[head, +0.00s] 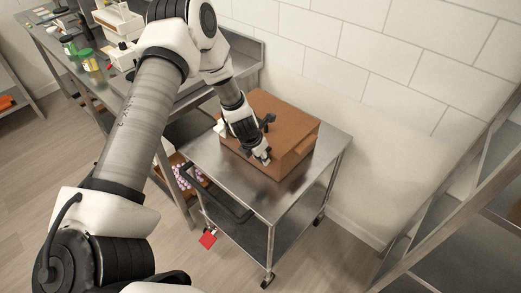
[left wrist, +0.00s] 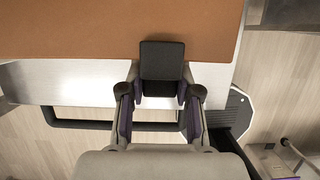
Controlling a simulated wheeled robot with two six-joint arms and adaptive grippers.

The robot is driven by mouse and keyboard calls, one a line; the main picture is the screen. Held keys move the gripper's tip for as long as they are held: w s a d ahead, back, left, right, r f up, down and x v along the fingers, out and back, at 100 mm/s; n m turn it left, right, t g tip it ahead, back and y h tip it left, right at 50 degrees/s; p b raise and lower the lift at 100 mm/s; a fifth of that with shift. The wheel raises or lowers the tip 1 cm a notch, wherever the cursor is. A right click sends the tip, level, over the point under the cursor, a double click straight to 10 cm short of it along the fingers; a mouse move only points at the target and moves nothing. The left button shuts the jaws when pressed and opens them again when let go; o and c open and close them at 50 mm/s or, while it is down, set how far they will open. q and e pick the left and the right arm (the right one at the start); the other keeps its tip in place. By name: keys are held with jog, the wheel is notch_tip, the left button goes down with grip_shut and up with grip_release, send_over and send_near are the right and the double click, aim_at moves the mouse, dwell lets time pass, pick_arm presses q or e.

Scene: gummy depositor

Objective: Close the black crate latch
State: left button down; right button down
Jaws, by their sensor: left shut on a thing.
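The brown crate (head: 290,133) sits closed-looking on a steel cart, and its brown top fills the upper part of the left wrist view (left wrist: 80,30). The black latch (left wrist: 162,60) shows at the crate's front edge in the left wrist view, with its upper part lying over the brown surface. My left gripper (head: 262,157) is at the crate's front side, reaching down from above. In the left wrist view its two fingers (left wrist: 160,99) stand on either side of the latch's lower part and are shut on it. In the head view the gripper hides the latch. My right gripper is not in view.
A tiled wall (head: 370,60) stands behind. Metal shelving (head: 455,200) is at the right. A bench with jars (head: 90,60) is at the upper left.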

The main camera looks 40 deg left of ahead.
pick_arm(q)
jog(key=c, duration=0.8)
grip_release()
jog(key=v, duration=0.7)
jog(key=shift+r, duration=0.2)
jog(key=shift+s, duration=0.1)
